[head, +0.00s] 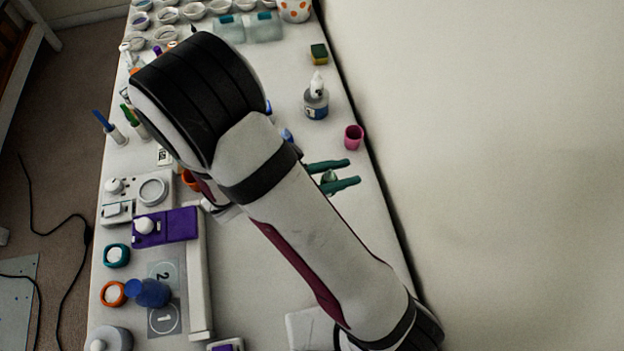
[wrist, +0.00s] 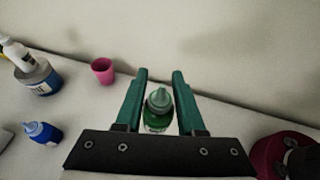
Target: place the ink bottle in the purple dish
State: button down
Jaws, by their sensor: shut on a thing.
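My gripper (head: 345,174) is over the right side of the table, its teal fingers shut on a small green bottle (head: 329,178) with a pale pointed cap, which I take as the ink bottle. In the wrist view the green bottle (wrist: 158,112) stands upright between the fingers (wrist: 160,78). I cannot tell whether its base touches the table. A flat rectangular purple piece (head: 182,225) with a white round object on it lies at the left of the table; I cannot tell whether it is the purple dish. Another purple piece (head: 228,347) shows at the bottom edge.
A pink cup (head: 353,138) and a blue-and-grey bottle (head: 316,105) stand beyond my gripper. A small blue bottle (wrist: 42,132) lies left in the wrist view. A dark blue bottle (head: 152,293) stands on a numbered grey mat (head: 163,268). My arm hides the table's middle.

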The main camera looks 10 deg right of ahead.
jog(key=shift+w+r+t, duration=0.2)
jog(key=shift+w+t, duration=0.1)
jog(key=w+a+r+n+t+y, duration=0.2)
jog(key=w+a+n+t+y, duration=0.25)
jog(key=w+n+t, duration=0.2)
jog(key=shift+n, duration=0.35)
jog(key=a+f, duration=0.2)
jog(key=a, duration=0.2)
jog(key=w+a+f, duration=0.1)
jog(key=a+f, duration=0.2)
jog(key=a, duration=0.1)
jog(key=w+a+f, duration=0.1)
jog(key=a+f, duration=0.1)
jog(key=a, duration=0.2)
jog(key=shift+w+a+f, duration=0.15)
jog(key=shift+f, duration=0.05)
notch_tip(320, 180, down, 3)
jog(key=shift+a+f, duration=0.1)
jog(key=shift+f, duration=0.4)
jog(key=shift+f, duration=0.2)
jog(key=c, duration=0.5)
grip_release()
